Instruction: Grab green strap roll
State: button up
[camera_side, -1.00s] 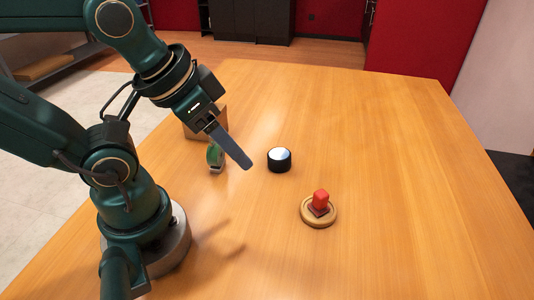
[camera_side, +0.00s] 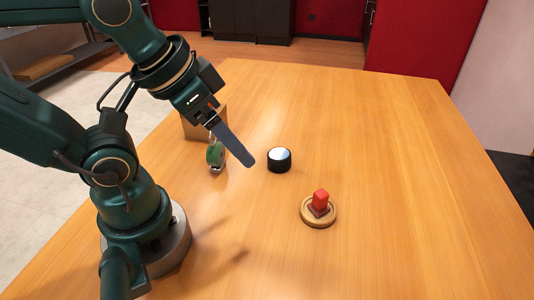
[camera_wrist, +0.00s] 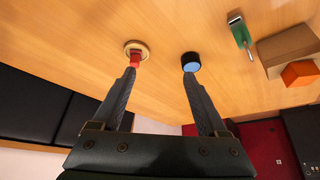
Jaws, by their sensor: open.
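In the wrist view the green strap roll (camera_wrist: 240,33) is at the upper right, outside and apart from my fingers. My gripper (camera_side: 252,163) is above the table, tilted down to the right. In the wrist view my gripper (camera_wrist: 160,71) is open with two dark fingers spread, and nothing is between them.
A black cylinder with a pale top (camera_side: 279,160) stands right of my gripper. A red block (camera_side: 320,200) sits on a round wooden base (camera_side: 306,219). A brown box (camera_wrist: 286,45) stands beside the roll, with an orange block (camera_wrist: 300,73). The table's right side is clear.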

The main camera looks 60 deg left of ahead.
jog(key=s+a+f+m+g+y, duration=0.2)
jog(key=s+a+m+g+y, duration=0.1)
jog(key=a+m+g, duration=0.1)
notch_tip(320, 180, up, 6)
jog(key=m+t+y, duration=0.5)
jog(key=m+y, duration=0.9)
jog(key=m, duration=0.5)
send_over(216, 149)
jog(key=d, duration=0.1)
jog(key=shift+n, duration=0.5)
jog(key=f, duration=1.7)
jog(key=shift+s+a, duration=0.15)
jog(key=shift+a, duration=0.05)
jog(key=shift+x, duration=2.55)
grip_shut()
